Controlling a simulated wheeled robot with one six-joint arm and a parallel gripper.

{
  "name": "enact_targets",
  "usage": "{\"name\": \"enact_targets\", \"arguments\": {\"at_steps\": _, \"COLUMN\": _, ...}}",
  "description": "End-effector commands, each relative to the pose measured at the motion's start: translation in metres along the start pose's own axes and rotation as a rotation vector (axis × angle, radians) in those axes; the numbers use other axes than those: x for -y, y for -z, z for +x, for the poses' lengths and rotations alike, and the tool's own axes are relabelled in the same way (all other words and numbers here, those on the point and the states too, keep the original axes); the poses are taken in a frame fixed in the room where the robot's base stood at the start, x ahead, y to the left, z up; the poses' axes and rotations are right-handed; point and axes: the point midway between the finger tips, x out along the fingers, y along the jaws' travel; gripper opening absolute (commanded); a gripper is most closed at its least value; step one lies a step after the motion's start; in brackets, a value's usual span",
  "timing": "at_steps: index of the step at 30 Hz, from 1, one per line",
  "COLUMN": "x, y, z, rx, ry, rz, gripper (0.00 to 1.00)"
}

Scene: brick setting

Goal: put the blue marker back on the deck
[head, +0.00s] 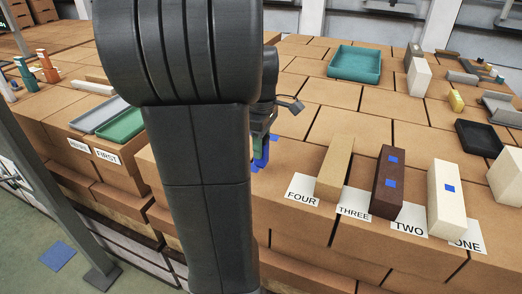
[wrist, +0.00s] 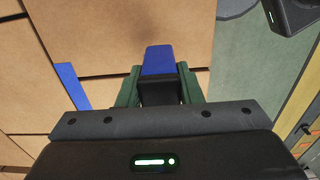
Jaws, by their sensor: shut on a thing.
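My gripper (wrist: 158,88) has green fingers and is shut on a blue block-like piece, the blue marker (wrist: 158,60), which sticks out beyond the fingers in the wrist view. In the head view the gripper (head: 260,150) is low over the brick deck (head: 300,152), just right of my arm and left of the card FOUR. My arm hides part of it there. I cannot tell whether the marker touches the deck. A flat blue strip (wrist: 72,86) lies on the deck beside the gripper in the wrist view.
Tan, dark brown (head: 386,190) and white (head: 446,210) blocks stand by numbered cards on the right; the brown and white ones bear blue squares. A teal tray (head: 355,64) is behind. Grey and green trays (head: 122,127) are at left. The deck's front edge is close to the gripper.

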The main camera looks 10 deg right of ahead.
Motion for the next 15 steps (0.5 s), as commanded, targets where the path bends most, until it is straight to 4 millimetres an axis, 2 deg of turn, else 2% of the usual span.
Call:
{"name": "enact_targets", "arguments": {"at_steps": 5, "x": 0.0, "y": 0.0, "z": 0.021, "rx": 0.001, "ry": 0.002, "rz": 0.001, "gripper": 0.18}}
{"name": "enact_targets", "arguments": {"at_steps": 15, "x": 0.0, "y": 0.0, "z": 0.025, "rx": 0.0, "ry": 0.0, "rz": 0.001, "gripper": 0.18}}
